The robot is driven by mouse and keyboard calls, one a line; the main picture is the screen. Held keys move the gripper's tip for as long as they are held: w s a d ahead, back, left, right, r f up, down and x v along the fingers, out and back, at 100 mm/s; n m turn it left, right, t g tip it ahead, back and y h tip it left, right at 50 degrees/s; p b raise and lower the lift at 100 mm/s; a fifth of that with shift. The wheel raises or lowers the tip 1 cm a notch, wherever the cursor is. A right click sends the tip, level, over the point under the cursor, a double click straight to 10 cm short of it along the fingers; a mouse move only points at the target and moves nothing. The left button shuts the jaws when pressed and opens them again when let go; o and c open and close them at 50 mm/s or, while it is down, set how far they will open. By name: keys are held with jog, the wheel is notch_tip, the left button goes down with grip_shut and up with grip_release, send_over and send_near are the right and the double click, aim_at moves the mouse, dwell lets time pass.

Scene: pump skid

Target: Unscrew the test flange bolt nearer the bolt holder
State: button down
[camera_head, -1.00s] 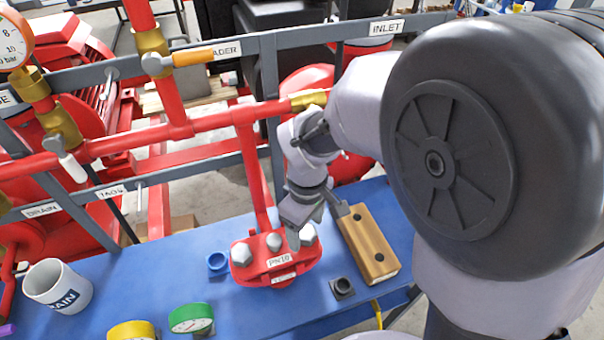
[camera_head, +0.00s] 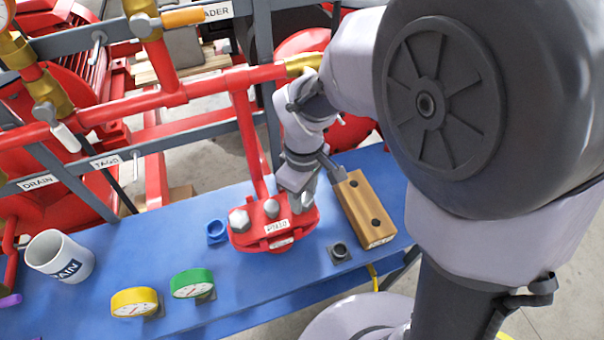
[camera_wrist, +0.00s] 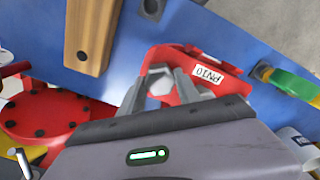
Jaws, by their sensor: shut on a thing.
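The red test flange (camera_head: 275,238) lies on the blue bench, with a pale label on its front. A large hex bolt (camera_head: 239,220) stands at its left end, and a smaller grey bolt (camera_head: 271,208) near its middle. My gripper (camera_head: 302,199) points down at the flange's right end and is shut on the bolt there, the one nearer the wooden bolt holder (camera_head: 362,208). In the wrist view the hex head of the held bolt (camera_wrist: 160,82) shows between my fingers. My fingers partly hide it in the head view. The holder shows dark holes on top.
A black socket-like piece (camera_head: 340,251) sits in front of the holder, and a blue ring (camera_head: 216,231) left of the flange. Red pipes run behind.

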jog(key=shift+r+n+p, duration=0.3)
jog(key=shift+n+p, duration=0.25)
jog(key=shift+n, duration=0.35)
jog(key=n+p, duration=0.3)
jog(key=n, duration=0.2)
jog(key=shift+n, duration=0.4)
jog(key=n+p, duration=0.1)
jog(key=n, duration=0.3)
jog(key=shift+p, duration=0.4)
jog(key=n, duration=0.1)
jog(key=n+p, duration=0.1)
jog(key=n, duration=0.1)
jog(key=shift+f, duration=0.25)
jog(key=c, duration=0.8)
grip_release()
jog(key=shift+o, duration=0.2)
notch_tip(320, 180, up, 17)
jog(key=p, duration=0.5)
jog(key=shift+r+p, duration=0.2)
jog(key=shift+p, duration=0.15)
